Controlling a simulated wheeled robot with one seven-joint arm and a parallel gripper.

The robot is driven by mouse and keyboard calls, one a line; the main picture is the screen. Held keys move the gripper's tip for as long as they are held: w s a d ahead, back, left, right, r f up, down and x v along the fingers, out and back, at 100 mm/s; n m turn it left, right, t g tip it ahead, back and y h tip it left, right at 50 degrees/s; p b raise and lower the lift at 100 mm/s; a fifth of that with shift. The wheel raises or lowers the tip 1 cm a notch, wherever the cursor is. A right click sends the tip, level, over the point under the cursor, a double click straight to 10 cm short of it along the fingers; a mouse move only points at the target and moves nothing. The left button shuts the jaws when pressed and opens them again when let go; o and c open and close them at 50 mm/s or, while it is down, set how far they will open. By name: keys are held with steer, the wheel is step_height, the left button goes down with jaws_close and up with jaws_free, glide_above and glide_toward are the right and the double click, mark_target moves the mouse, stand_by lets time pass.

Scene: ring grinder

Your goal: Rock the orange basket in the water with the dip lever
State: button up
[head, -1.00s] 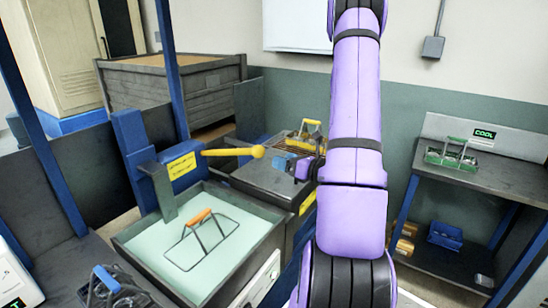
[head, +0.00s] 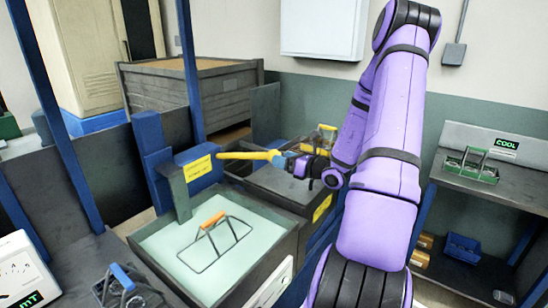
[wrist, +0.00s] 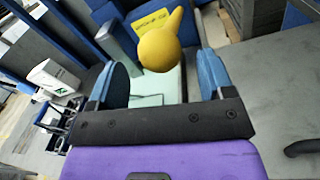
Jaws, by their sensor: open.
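The dip lever is a yellow bar (head: 240,155) with a round knob, reaching right from a blue box with a yellow label (head: 198,169) beside the water tank (head: 262,257). The orange-handled basket (head: 213,220) sits in the pale water. My gripper (head: 288,160) is at the lever's knob end in the head view. In the wrist view the yellow knob (wrist: 158,48) shows between and ahead of the two blue fingers of my open gripper (wrist: 162,78), with a gap on each side. The basket is not clear in the wrist view.
A second dark tank (head: 270,188) with a yellow-handled basket (head: 325,140) stands behind my gripper. A blue-handled basket (head: 125,285) is at front left. A green basket (head: 470,165) sits on the COOL shelf at right. A blue post (head: 187,70) rises behind the lever.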

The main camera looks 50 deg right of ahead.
steer(key=shift+x, duration=2.1)
steer(key=c, duration=1.2)
steer(key=w+r+g, duration=0.1)
steer(key=w+r, duration=0.1)
steer(key=r, duration=0.1)
steer(key=w+r+g, duration=0.1)
steer(key=w+r, duration=0.1)
steer(key=r, duration=0.2)
steer(key=w+r, duration=0.1)
steer(key=r, duration=0.3)
steer(key=shift+w+a+g, duration=0.4)
steer(key=shift+c, duration=0.2)
steer(key=o, duration=1.2)
steer(key=shift+o, duration=0.2)
steer(key=shift+s, duration=0.15)
steer(key=v, duration=1)
steer(key=shift+s+r, duration=0.15)
steer(key=shift+s, duration=0.15)
